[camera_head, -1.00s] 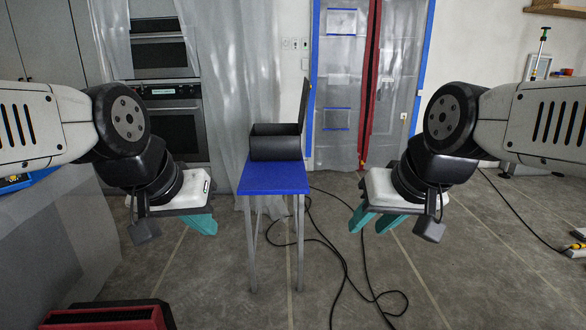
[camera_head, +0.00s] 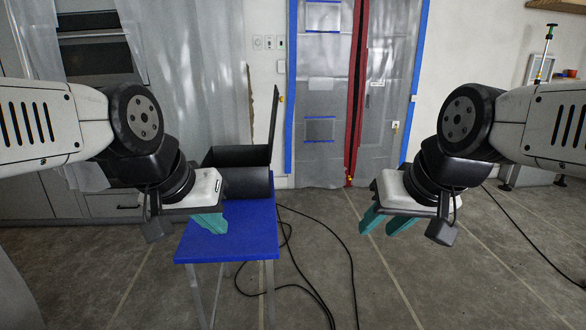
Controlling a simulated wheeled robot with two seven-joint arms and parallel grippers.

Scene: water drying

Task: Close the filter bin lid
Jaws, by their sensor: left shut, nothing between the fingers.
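The black filter bin (camera_head: 246,183) stands on a blue-topped table (camera_head: 240,240), partly hidden behind my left gripper. Its lid (camera_head: 274,120) is open and stands nearly upright at the bin's right side, tilted slightly. My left gripper (camera_head: 212,224) shows in front of the bin's left part, over the blue top in the picture; its teal fingers are together and empty. I cannot tell whether it touches anything. My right gripper (camera_head: 386,226) is right of the table above the floor, with its teal fingers apart and nothing between them.
Black cables (camera_head: 340,260) lie on the floor right of the table. Plastic sheeting with a red zip strip (camera_head: 357,90) covers a doorway at the back. An oven (camera_head: 92,60) is at the back left. Floor between the table and my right gripper is otherwise clear.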

